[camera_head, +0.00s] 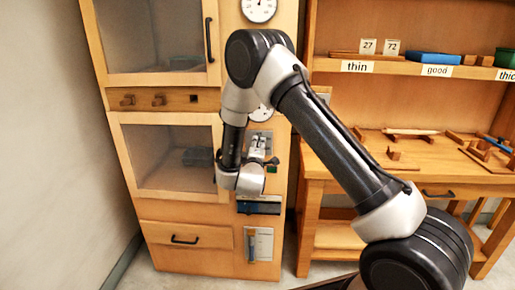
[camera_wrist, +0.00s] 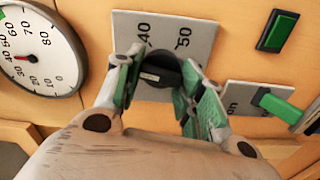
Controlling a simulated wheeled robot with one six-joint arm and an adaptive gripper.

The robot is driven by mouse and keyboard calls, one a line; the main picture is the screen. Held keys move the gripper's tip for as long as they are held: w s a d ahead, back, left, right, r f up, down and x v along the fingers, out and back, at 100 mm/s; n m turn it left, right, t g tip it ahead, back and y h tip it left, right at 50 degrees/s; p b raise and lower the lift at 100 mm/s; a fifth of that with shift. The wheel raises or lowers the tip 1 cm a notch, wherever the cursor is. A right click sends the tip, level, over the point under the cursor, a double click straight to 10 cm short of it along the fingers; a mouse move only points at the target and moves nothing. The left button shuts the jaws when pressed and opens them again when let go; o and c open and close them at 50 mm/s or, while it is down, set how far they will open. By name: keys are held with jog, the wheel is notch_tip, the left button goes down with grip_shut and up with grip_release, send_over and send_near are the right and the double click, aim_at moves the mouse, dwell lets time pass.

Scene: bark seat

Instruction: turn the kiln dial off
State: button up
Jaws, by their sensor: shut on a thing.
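The black dial knob (camera_wrist: 163,70) sits on a grey plate marked 40 and 50 in the wrist view. The plate's lower part is hidden behind the gripper, so any off mark there cannot be seen. In the head view the kiln panel (camera_head: 262,140) is partly behind my arm, and the knob cannot be made out there.
A round gauge (camera_wrist: 38,55) is left of the dial. A green rectangular button (camera_wrist: 278,30) and a green lever (camera_wrist: 279,106) on a plate reading "on" are close on the right. The wooden cabinet has glass doors (camera_head: 160,160); a workbench (camera_head: 350,165) with a shelf stands right.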

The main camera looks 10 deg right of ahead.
jog(key=shift+f+n, duration=0.1)
jog(key=shift+n, duration=1)
jog(key=o, duration=1)
jog(key=shift+a, duration=0.1)
jog(key=v, duration=1.2)
